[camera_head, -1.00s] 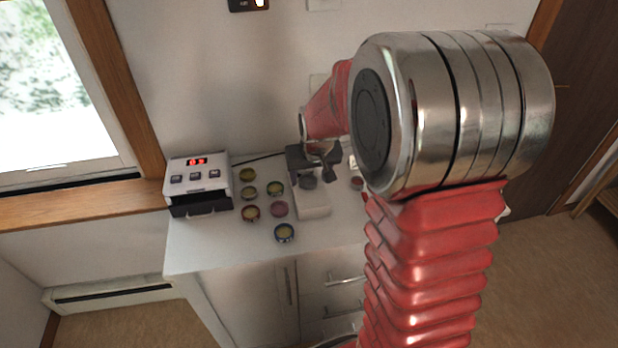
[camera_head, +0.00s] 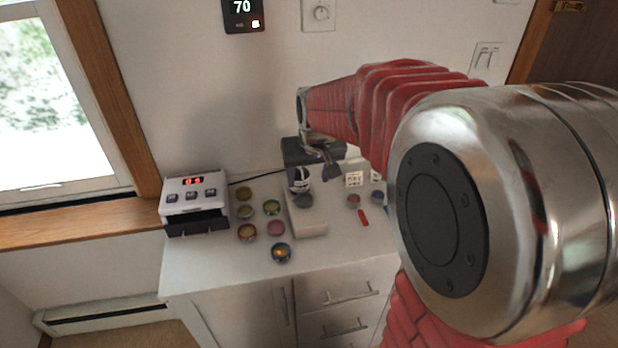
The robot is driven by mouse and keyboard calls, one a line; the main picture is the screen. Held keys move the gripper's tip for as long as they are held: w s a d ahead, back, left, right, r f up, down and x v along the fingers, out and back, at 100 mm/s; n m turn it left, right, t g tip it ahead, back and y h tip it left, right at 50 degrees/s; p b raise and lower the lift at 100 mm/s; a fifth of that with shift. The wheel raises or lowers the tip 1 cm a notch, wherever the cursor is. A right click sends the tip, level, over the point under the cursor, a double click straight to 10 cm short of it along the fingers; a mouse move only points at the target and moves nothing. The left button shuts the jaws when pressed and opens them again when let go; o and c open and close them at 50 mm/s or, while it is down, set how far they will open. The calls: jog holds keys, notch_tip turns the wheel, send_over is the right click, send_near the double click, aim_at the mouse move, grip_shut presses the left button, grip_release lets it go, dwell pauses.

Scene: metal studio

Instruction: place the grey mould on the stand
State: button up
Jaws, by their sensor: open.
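My gripper (camera_head: 318,166) is open, pointing down in front of the dark head of a white bench device (camera_head: 308,227). A dark grey round piece (camera_head: 303,201) sits on the device's pale base, just below the gripper and apart from it as far as I can see. I cannot tell whether this piece is the grey mould or part of the device, which may be the stand. Nothing shows clearly held between the fingers; they partly overlap the device's head and a small shiny part below it.
Several coloured round moulds (camera_head: 276,228) lie left of the device on the white cabinet top (camera_head: 200,262). A box with a red display (camera_head: 194,200) stands farther left. To the right are a small white sign (camera_head: 354,179), a reddish disc (camera_head: 353,200) and a red strip (camera_head: 363,217). The wall is close behind.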

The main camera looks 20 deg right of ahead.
dwell(0.4)
jog(key=s+a+r, duration=0.1)
jog(key=s+a, duration=0.2)
jog(key=s, duration=0.4)
jog(key=s+a+r+n, duration=0.1)
jog(key=s+a, duration=0.3)
jog(key=s, duration=0.4)
jog(key=s+a+r+n+t+y, duration=0.1)
jog(key=s+a+r, duration=0.2)
jog(key=s, duration=0.4)
jog(key=shift+s+a, duration=0.25)
dwell(0.5)
